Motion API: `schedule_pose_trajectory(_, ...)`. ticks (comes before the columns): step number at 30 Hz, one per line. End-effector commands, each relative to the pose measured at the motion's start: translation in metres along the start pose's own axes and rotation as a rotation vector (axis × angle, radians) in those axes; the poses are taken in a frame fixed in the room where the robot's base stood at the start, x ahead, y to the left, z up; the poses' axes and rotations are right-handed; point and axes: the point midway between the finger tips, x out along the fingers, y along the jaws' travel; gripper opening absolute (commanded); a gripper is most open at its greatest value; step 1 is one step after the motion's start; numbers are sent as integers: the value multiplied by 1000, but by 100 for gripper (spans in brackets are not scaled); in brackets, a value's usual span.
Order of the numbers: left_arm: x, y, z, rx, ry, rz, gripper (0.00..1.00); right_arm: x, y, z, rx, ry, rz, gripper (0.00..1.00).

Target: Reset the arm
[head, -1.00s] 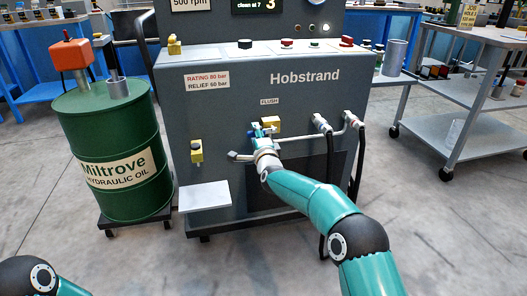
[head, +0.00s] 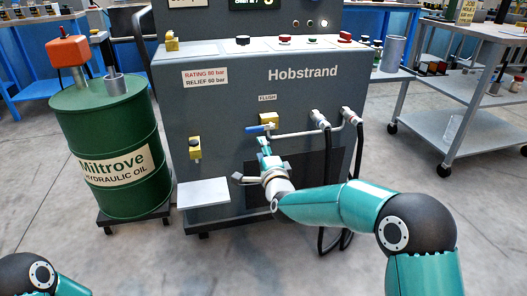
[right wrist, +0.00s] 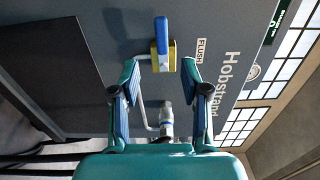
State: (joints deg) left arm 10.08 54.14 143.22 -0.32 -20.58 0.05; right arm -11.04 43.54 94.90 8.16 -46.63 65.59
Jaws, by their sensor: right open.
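My right gripper (head: 264,147) is in front of the grey Hobstrand machine (head: 230,105), just below the flush valve. In the right wrist view its two fingers (right wrist: 160,70) are spread apart with nothing held between them. The flush valve has a blue lever (head: 260,128) and a yellow body (head: 270,119). The lever also shows in the right wrist view (right wrist: 162,36), beyond the fingertips and apart from them. My left gripper is out of view; only part of my left arm shows at the lower left.
A green oil drum (head: 108,125) stands left of the machine. A pale shelf (head: 203,194) juts from the machine's lower left. Black hoses (head: 356,155) hang at its right. A grey cart (head: 470,90) stands at the right. The floor between cart and machine is clear.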

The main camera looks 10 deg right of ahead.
Motion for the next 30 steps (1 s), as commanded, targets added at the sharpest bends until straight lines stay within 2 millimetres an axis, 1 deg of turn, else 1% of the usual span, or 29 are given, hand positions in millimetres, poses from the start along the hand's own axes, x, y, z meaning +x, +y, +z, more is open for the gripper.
schedule_pose_trajectory(9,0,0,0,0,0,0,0,0,0,-3,0,4,1,46)
schedule_pose_trajectory(11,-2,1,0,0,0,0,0,1,2,-10,1,14,6,46)
schedule_pose_trajectory(14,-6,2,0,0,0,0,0,2,16,-33,1,48,35,46)
schedule_pose_trajectory(15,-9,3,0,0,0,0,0,-1,30,-42,0,60,63,46)
schedule_pose_trajectory(17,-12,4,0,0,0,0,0,-9,59,-54,-2,71,124,46)
schedule_pose_trajectory(18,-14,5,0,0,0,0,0,-18,82,-61,-4,74,175,46)
schedule_pose_trajectory(20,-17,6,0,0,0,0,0,-35,120,-68,-12,69,266,46)
schedule_pose_trajectory(21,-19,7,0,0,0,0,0,-50,146,-71,-30,59,333,46)
schedule_pose_trajectory(23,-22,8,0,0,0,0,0,-76,186,-72,-67,33,441,46)
schedule_pose_trajectory(24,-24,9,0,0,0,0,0,-96,210,-72,-97,8,512,46)
schedule_pose_trajectory(26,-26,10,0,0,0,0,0,-128,243,-68,-146,-41,618,46)
schedule_pose_trajectory(27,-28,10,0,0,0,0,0,-151,264,-65,-182,-83,688,46)
schedule_pose_trajectory(29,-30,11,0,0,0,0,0,-188,290,-58,-237,-155,788,46)
schedule_pose_trajectory(30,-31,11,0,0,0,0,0,-214,306,-52,-276,-213,851,46)
